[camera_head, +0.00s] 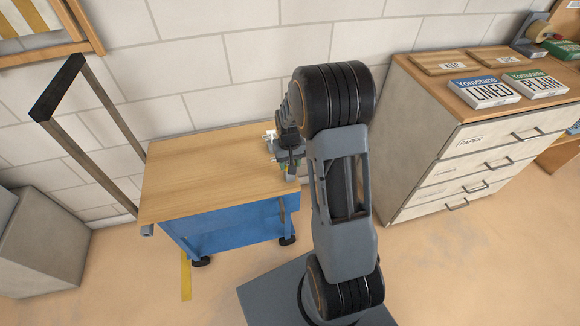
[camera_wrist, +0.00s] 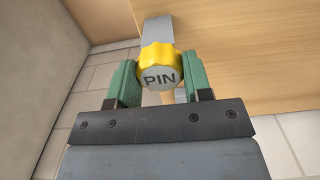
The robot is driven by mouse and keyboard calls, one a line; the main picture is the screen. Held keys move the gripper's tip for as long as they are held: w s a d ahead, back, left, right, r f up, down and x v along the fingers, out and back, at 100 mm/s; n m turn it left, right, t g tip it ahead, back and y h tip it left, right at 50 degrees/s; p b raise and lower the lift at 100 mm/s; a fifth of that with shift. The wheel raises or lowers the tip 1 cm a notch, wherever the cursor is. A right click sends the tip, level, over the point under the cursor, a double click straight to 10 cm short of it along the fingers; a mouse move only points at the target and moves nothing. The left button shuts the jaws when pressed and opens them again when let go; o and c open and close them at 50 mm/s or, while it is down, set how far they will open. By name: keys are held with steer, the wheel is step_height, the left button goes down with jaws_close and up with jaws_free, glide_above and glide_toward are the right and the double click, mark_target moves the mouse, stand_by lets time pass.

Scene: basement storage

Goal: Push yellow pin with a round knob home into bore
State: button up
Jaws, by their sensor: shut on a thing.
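The yellow pin's round knob (camera_wrist: 158,62) has a scalloped edge and a grey face marked PIN. My gripper (camera_wrist: 160,80) has its green fingers on both sides of the knob and is shut on it. A flat grey piece (camera_wrist: 157,27) shows just beyond the knob, over the wooden top. The knob and fingers hide the pin's shaft. The bore is not visible, so I cannot tell how far in the pin sits. In the head view my gripper (camera_head: 285,166) is at the right edge of the cart's top, partly hidden by my arm.
A drawer cabinet (camera_head: 450,150) with boxes stands to the right. A grey box (camera_head: 40,245) stands at the left. A block wall runs behind.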

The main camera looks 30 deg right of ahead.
steer(key=shift+r+p, duration=0.55)
steer(key=shift+r, duration=0.2)
steer(key=shift+r+p, duration=2.5)
steer(key=shift+r, duration=0.75)
